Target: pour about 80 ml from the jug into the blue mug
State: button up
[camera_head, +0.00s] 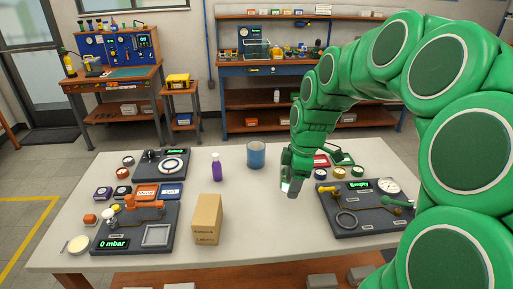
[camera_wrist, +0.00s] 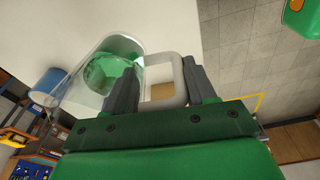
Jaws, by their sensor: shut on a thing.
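The clear jug (camera_wrist: 82,88) holds green liquid (camera_wrist: 112,66) and shows at the upper left of the wrist view. Its pale handle (camera_wrist: 165,54) lies between the two fingers of my gripper (camera_wrist: 160,84), which is shut on it. In the head view my gripper (camera_head: 291,187) is over the middle of the table, and the jug is mostly hidden there. The blue mug (camera_head: 256,155) stands upright, behind and left of my gripper. It also shows at the left of the wrist view (camera_wrist: 48,80), beyond the jug. I cannot tell the jug's exact tilt.
A cardboard box (camera_head: 207,219) and a purple bottle (camera_head: 216,168) stand left of my gripper on the white table (camera_head: 265,240). A test panel with a gauge (camera_head: 365,206) is at the right; more panels and small parts fill the left. The table's front middle is clear.

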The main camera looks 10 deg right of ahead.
jog(key=w+a+r+m, duration=0.1)
jog(key=w+m, duration=0.1)
jog(key=w, duration=0.9)
jog(key=w+a+m, duration=0.2)
jog(key=w+m, duration=0.1)
jog(key=w, duration=0.8)
jog(key=w+a+f, duration=0.2)
jog(key=w+a, duration=0.3)
jog(key=a, duration=0.4)
jog(key=w+a+f, duration=0.3)
jog(key=w+a, duration=0.2)
jog(key=a, duration=0.5)
jog(key=shift+w+a+m+t+h, duration=0.2)
jog(key=shift+m+t+h, duration=0.1)
jog(key=shift+m+t, duration=0.1)
jog(key=shift+d+f, duration=0.1)
jog(key=shift+d, duration=0.1)
jog(key=shift+s+d+f+t+y+p, duration=0.15)
jog(key=shift+d+f+y, duration=0.15)
jog(key=shift+d+y, duration=1)
jog(key=shift+d+f+t+y+p, duration=0.25)
jog(key=shift+d+y, duration=0.3)
jog(key=shift+y, duration=1.55)
jog(key=shift+s+d+f+t+y+p, duration=0.1)
jog(key=shift+d+f+y, duration=0.25)
jog(key=shift+d+y, duration=0.95)
